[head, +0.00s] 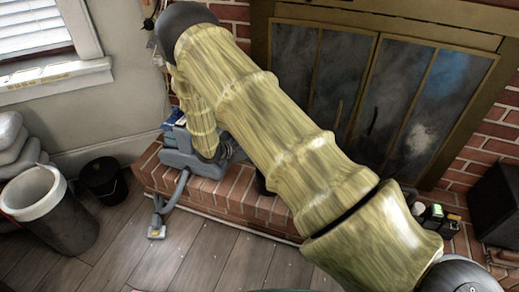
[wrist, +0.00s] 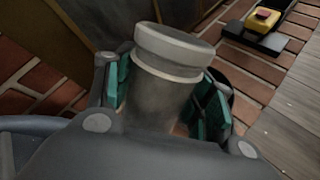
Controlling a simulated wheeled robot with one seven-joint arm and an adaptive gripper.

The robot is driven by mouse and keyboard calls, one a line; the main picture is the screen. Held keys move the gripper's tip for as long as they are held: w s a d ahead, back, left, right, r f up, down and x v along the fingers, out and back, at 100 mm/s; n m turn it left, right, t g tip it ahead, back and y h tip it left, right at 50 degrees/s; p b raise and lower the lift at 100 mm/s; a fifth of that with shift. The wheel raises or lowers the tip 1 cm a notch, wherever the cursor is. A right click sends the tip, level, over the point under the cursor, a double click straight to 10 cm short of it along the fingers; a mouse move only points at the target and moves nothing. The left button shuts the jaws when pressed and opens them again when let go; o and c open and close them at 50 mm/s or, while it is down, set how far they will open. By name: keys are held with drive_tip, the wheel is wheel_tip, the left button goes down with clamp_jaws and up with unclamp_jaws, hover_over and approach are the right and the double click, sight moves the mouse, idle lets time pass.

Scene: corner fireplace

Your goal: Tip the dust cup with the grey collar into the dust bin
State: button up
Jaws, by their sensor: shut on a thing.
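My gripper (wrist: 168,98) is shut on the grey dust cup (wrist: 160,103) in the wrist view, with teal pads on both sides of its body. The cup has a broad light grey collar (wrist: 173,48) at its upper end in that picture. Its lower part is hidden by the gripper, and its inside does not show. In the head view my arm covers the middle, and I cannot make out the gripper or the cup there. A tall grey bin with a white rim (head: 62,192), apparently the dust bin, stands on the floor at far left, apart from my arm.
A small black bucket (head: 104,182) stands beside the bin. A grey vacuum-like machine (head: 180,155) sits on the brick hearth (head: 160,181), its hose reaching the floor. Small bottles (head: 433,216) and a black box (head: 497,205) are at right.

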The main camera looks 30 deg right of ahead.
drive_tip(key=shift+w+a+f+m+t+y+b, duration=0.15)
drive_tip(key=shift+f+m+t+y+b, duration=0.25)
drive_tip(key=shift+f+b, duration=0.2)
drive_tip(key=shift+w+a+f+m+t+y+b, duration=0.1)
drive_tip(key=shift+f+m+t+y+b, duration=0.15)
drive_tip(key=shift+f+y+b, duration=0.3)
drive_tip(key=shift+a+r+p, duration=0.1)
drive_tip(key=shift+r+p, duration=0.1)
drive_tip(key=shift+p, duration=0.2)
drive_tip(key=shift+w+a+f+m+t+y+b, duration=0.15)
drive_tip(key=shift+f+m+t+y+b, duration=0.2)
drive_tip(key=shift+b, duration=0.4)
drive_tip(key=shift+w+a+f+t+y+b, duration=0.1)
drive_tip(key=shift+f+t+y+b, duration=0.35)
drive_tip(key=shift+b, duration=1.25)
idle(0.3)
drive_tip(key=shift+w+f+m+t+y+b, duration=0.15)
drive_tip(key=shift+m+t+y+b, duration=0.4)
drive_tip(key=shift+b, duration=2.75)
idle(0.4)
